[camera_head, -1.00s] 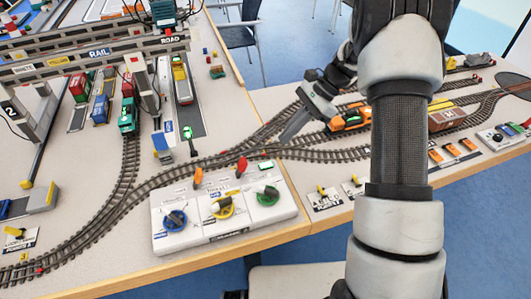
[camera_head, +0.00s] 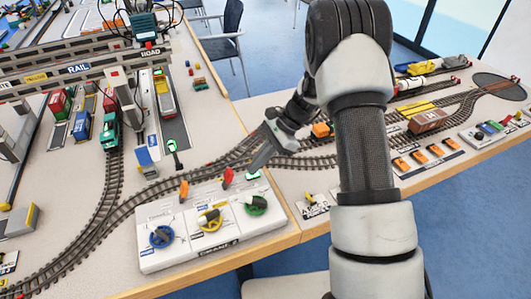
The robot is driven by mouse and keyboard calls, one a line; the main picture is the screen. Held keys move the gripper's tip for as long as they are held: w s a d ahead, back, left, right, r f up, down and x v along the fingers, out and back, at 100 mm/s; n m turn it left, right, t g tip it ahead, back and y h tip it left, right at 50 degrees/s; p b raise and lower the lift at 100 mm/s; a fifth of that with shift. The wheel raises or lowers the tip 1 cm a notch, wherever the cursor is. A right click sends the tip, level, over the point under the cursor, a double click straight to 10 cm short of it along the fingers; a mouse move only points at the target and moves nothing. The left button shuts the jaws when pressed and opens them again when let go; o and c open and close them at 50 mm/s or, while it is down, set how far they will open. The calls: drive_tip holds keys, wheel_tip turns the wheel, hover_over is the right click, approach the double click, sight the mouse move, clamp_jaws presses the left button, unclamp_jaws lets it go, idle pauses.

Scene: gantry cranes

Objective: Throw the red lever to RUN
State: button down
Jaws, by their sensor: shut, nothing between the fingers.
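The red lever (camera_head: 227,177) stands upright at the back edge of a white control box (camera_head: 160,260), between an orange lever (camera_head: 184,189) and a small green-lit part (camera_head: 253,176). My gripper (camera_head: 254,167) is shut and empty. It points down and left, just right of the red lever, above or beside the green-lit part. It looks close to the lever but I cannot tell whether it touches it. The label wording near the lever is too small to read.
The box carries blue (camera_head: 161,237), yellow (camera_head: 210,220) and green (camera_head: 255,205) knobs in front of the levers. Model track (camera_head: 130,190) runs behind. A gantry crane (camera_head: 80,70) stands at the left. An orange locomotive (camera_head: 322,130) is partly hidden by my arm.

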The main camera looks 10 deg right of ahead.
sight(227, 180)
drive_tip(key=shift+s+a+r, duration=0.2)
drive_tip(key=shift+a, duration=0.45)
drive_tip(key=shift+s+a+r, duration=0.15)
drive_tip(key=shift+a+r, duration=0.05)
drive_tip(key=shift+a, duration=0.4)
drive_tip(key=shift+s+a+r, duration=0.2)
drive_tip(key=shift+a, duration=0.45)
